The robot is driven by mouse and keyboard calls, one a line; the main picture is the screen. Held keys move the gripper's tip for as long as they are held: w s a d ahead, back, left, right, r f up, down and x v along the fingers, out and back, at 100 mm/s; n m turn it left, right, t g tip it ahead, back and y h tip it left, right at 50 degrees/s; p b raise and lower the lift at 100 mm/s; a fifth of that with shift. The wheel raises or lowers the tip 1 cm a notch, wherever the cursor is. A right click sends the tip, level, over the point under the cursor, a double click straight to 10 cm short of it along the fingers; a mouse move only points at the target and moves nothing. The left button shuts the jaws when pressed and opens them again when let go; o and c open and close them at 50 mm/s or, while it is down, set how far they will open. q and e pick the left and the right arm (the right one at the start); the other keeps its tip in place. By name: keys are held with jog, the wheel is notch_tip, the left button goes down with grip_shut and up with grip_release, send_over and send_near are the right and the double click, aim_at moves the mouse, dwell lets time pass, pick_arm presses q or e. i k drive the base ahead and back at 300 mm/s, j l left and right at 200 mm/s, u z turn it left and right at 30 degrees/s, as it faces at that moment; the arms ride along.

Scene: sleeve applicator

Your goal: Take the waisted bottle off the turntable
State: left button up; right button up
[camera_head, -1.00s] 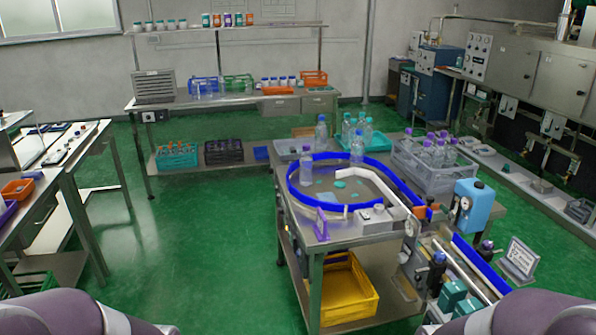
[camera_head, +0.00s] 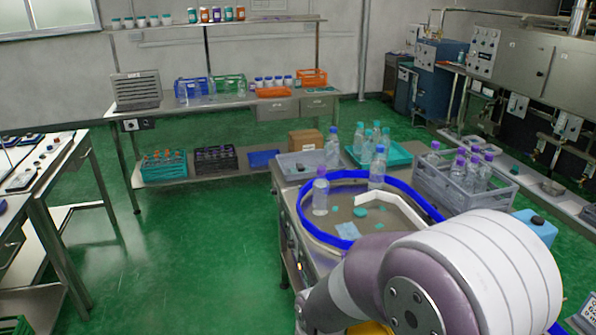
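The turntable (camera_head: 405,218) is a grey disc inside a blue rim on the steel bench. I cannot tell for certain which one is waisted. Small teal pieces and a pale blue piece lie flat on the disc. My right arm covers the front right of the turntable and bench. Neither of my grippers shows.
A grey crate (camera_head: 450,192) of purple-capped bottles stands right of the turntable. Behind it is a teal tray (camera_head: 398,158) with teal-capped bottles. A grey tray (camera_head: 290,166) with a clear bottle (camera_head: 332,150) sits back left.

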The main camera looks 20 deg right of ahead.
aim_at(320, 185)
jog(key=i+z, duration=0.1)
jog(key=i, duration=0.45)
jog(key=i+j, duration=0.1)
jog(key=i, duration=0.4)
jog(key=i+z, duration=0.15)
jog(key=i, duration=0.4)
jog(key=i+j, duration=0.2)
jog(key=i, duration=0.35)
jog(key=i+j+z, duration=0.15)
jog(key=i, duration=0.35)
jog(key=i+j+z, duration=0.1)
jog(key=i, duration=0.45)
jog(key=j, duration=0.1)
